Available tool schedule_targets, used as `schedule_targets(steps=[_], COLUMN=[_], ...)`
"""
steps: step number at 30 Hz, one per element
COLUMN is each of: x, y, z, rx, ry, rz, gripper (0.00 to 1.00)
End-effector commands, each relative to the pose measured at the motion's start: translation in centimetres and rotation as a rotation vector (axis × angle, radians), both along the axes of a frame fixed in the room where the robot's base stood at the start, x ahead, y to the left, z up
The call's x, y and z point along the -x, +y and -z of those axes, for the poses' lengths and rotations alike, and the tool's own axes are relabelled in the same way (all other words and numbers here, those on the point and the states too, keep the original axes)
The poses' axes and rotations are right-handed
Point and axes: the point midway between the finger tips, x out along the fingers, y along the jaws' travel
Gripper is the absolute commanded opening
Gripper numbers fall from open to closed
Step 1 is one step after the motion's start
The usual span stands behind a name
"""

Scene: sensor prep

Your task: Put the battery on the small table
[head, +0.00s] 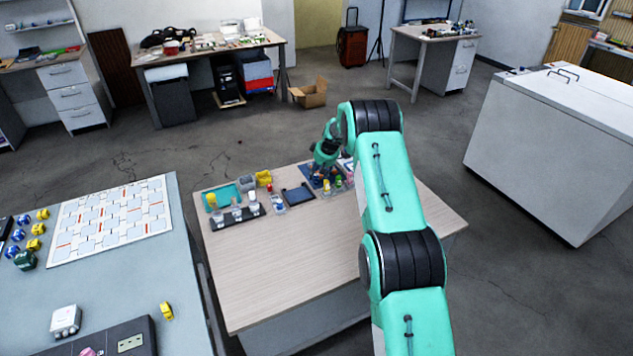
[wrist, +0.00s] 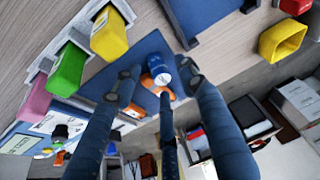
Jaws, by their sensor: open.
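A small blue cylinder with a white end (wrist: 158,66), which looks like the battery, stands on or in a dark blue tray (wrist: 145,50) in the wrist view. My gripper (wrist: 157,84) is open, its fingers on either side of the cylinder; I cannot tell whether they touch it. In the head view my gripper (head: 326,157) is low over the far side of a wood-topped table (head: 300,245), above the blue tray. The cylinder cannot be made out there. I cannot tell which table is the small one.
Yellow (wrist: 110,35), green (wrist: 68,68) and pink (wrist: 36,100) blocks stand in a rack beside the fingers. A yellow cup (wrist: 283,40) lies on the other side. The near part of the wooden table is clear. A grey table (head: 185,270) with a board stands left, a white chest (head: 550,140) right.

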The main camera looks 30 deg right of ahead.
Motion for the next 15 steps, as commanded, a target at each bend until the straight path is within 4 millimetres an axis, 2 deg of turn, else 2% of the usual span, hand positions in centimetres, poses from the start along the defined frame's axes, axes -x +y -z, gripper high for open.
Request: schedule_targets(steps=[4, 15], x=[-0.54, -0.71], y=[0.1, 0.14], z=[1.3, 1.64], rx=[0.0, 0.0], ry=[0.0, 0.0], rz=[0.0, 0.0], gripper=[0.42, 0.42])
